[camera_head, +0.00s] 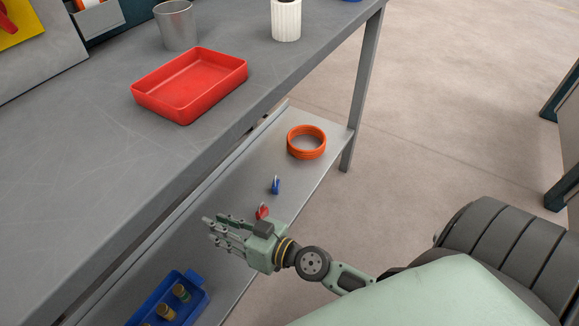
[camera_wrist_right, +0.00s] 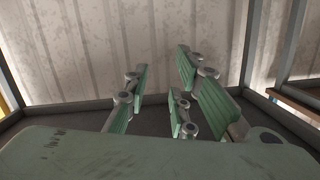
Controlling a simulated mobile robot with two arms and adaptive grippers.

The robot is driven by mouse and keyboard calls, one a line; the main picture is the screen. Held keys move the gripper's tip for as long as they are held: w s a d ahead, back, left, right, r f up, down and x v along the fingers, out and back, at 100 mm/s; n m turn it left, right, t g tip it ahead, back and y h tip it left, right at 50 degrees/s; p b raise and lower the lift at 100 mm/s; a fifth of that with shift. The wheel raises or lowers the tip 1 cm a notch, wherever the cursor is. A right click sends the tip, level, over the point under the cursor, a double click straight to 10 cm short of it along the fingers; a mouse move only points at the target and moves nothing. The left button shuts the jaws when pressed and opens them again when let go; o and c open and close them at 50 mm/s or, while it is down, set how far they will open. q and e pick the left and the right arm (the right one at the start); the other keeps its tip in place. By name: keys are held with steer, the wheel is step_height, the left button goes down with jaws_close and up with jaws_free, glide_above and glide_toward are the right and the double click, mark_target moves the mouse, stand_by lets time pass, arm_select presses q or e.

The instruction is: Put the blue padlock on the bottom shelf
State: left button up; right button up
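The blue padlock (camera_head: 276,186) rests on the grey bottom shelf (camera_head: 318,173) of the workbench, between an orange ring-shaped coil and a red padlock (camera_head: 262,211). My right gripper (camera_head: 212,233) is over the shelf, to the left of and below the blue padlock in the head view, apart from it. Its fingers are spread with nothing between them, and they also show spread and empty in the right wrist view (camera_wrist_right: 185,100). My left gripper is in neither view.
An orange coil (camera_head: 306,142) lies at the shelf's far end, and a blue bin (camera_head: 190,305) with brass-coloured items at its near end. The bench top (camera_head: 75,150) above carries a red tray (camera_head: 190,85), a metal cup (camera_head: 177,27) and a white ribbed container (camera_head: 286,20). Open floor lies right.

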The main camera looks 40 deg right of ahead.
steer(key=s+a+f+n+g, duration=0.1)
steer(key=s+a+n+g, duration=0.25)
steer(key=s+g, duration=0.4)
steer(key=s+d+f+m+g+h, duration=0.1)
steer(key=s+d+f+m+h, duration=0.1)
steer(key=s+d+m+h, duration=0.3)
steer(key=s+d+h, duration=0.1)
steer(key=s+d, duration=0.2)
steer(key=d, duration=0.4)
steer(key=shift+s+h, duration=0.15)
steer(key=shift+h, duration=0.25)
steer(key=shift+a+f+g, duration=0.1)
steer(key=shift+g, duration=0.15)
